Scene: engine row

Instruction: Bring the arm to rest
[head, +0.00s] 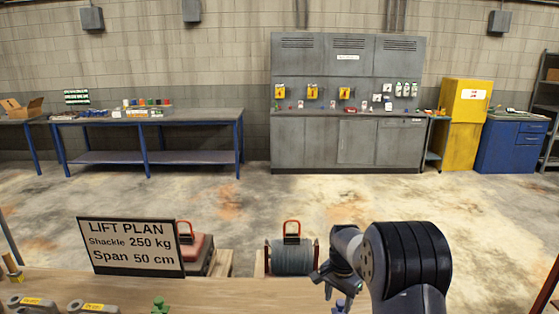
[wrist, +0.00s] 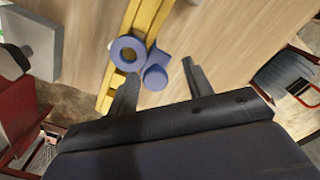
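My gripper (head: 338,284) is at the right end of the wooden bench in the head view, at the end of my bent arm. In the wrist view my gripper (wrist: 160,70) has its two dark fingers spread apart with nothing held between them. A blue part (wrist: 155,70) with a ring and a round stub shows past the fingertips, on or against a yellow beam (wrist: 147,22). It lies nearer the left finger; I cannot tell whether they touch.
A lift plan sign (head: 132,246) stands on the wooden bench (head: 235,292), reading shackle 250 kg, span 50 cm. Grey shackles (head: 85,306) lie at left. Beyond are a red-handled grey drum (head: 292,258) and a red load (head: 198,252). Open floor (head: 250,205) stretches to cabinets (head: 345,140).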

